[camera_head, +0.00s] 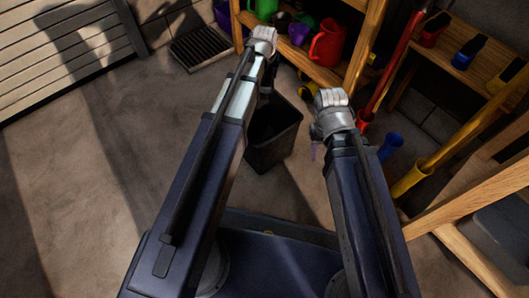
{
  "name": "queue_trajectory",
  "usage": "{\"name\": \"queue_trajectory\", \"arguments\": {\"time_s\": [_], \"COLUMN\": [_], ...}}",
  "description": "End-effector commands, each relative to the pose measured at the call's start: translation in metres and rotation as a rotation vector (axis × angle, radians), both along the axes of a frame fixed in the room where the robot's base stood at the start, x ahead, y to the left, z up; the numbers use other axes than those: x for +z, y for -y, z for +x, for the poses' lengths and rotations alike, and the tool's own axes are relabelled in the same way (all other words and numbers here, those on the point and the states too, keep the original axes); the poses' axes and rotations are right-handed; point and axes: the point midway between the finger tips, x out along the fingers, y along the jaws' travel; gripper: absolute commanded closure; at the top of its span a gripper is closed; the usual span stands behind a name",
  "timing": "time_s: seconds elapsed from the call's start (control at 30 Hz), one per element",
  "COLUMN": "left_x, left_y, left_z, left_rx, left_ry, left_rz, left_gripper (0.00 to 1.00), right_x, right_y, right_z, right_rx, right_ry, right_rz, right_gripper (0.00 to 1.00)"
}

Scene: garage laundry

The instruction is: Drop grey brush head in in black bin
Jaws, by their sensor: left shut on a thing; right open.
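The black bin (284,144) stands open on the floor between my two arms, and my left arm covers part of its left side. My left gripper (267,84) is beyond and above the bin's far left side. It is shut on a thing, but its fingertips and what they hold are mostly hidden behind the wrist. I cannot make out the grey brush head. My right gripper (322,138) is open, to the right of the bin, with its fingers largely hidden under its wrist.
A wooden shelf (318,72) behind the bin holds a red jug (328,42), a green container (264,9) and purple items. Long red (397,62) and yellow (465,137) handles lean at the right, near a wooden frame (470,205). The floor at left is clear.

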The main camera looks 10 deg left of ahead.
Motion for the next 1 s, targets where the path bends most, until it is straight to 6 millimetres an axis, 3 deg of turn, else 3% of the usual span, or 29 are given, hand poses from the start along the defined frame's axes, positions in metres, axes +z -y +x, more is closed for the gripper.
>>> {"name": "queue_trajectory", "arguments": {"time_s": [0.03, 0.23, 0.77, 1.0], "left_x": [-0.027, -0.06, -0.076, -0.097], "left_y": [-0.004, -0.016, -0.021, -0.021], "left_z": [-0.009, -0.025, -0.032, -0.032], "left_rx": [0.008, 0.031, 0.043, 0.043], "left_ry": [0.0, 0.0, 0.0, 0.0], "left_rz": [0.0, 0.0, -0.001, -0.001], "left_gripper": [1.0, 1.0, 1.0, 1.0], "right_x": [-0.027, -0.06, -0.076, -0.098], "right_y": [0.0, 0.0, 0.0, 0.0], "right_z": [0.0, 0.0, 0.0, 0.0], "right_rx": [0.0, 0.001, 0.0, -0.003], "right_ry": [0.0, 0.001, 0.001, 0.003], "right_rz": [0.0, -0.001, -0.001, 0.0], "right_gripper": [0.5, 0.5, 0.5, 0.5]}}
